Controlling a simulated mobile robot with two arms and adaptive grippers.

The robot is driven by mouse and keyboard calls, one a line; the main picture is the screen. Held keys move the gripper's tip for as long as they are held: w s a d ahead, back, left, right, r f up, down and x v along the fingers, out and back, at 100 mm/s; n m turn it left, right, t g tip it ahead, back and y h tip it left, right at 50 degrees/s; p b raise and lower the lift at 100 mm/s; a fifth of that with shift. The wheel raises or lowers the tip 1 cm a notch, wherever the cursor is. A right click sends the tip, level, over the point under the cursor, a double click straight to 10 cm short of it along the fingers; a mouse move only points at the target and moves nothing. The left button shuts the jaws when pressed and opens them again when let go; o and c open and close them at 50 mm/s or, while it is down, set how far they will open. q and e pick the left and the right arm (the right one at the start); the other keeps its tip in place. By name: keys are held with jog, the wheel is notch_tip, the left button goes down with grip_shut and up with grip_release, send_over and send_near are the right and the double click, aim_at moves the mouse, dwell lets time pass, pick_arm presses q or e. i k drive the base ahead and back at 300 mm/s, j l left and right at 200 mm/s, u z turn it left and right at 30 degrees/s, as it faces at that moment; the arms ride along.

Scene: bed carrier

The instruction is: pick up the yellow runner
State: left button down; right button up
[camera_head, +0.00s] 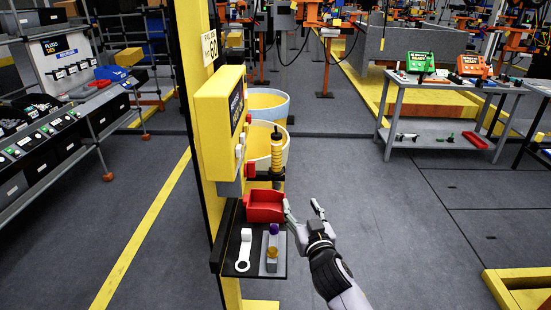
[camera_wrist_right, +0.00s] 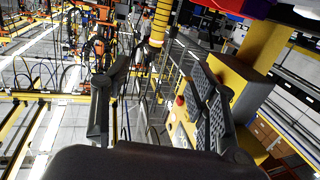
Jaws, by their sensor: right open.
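A yellow ribbed cylinder, which looks like the yellow runner (camera_head: 276,155), stands upright on the side of the yellow post above a red bin (camera_head: 264,207). A yellow ribbed piece, likely the same runner, shows at the top of the right wrist view (camera_wrist_right: 158,22), beyond the fingertips. My right gripper (camera_head: 303,210) is open and empty, just right of the red bin and lower in the picture than the runner. Its spread fingers also show in the right wrist view (camera_wrist_right: 155,85). It is apart from the runner. My left gripper is not in view.
A small dark shelf (camera_head: 226,256) on the yellow post (camera_head: 199,130) holds a white tool (camera_head: 244,250) and a grey block with purple and yellow parts (camera_head: 272,250). Yellow tubs (camera_head: 262,145) stand behind. A workbench (camera_head: 455,83) is at right. The floor between is clear.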

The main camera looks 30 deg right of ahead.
aim_at(277, 170)
jog(key=i+l, duration=0.3)
jog(key=i, duration=0.25)
jog(key=i+l+u, duration=0.1)
jog(key=i+l, duration=0.2)
jog(key=i, duration=0.25)
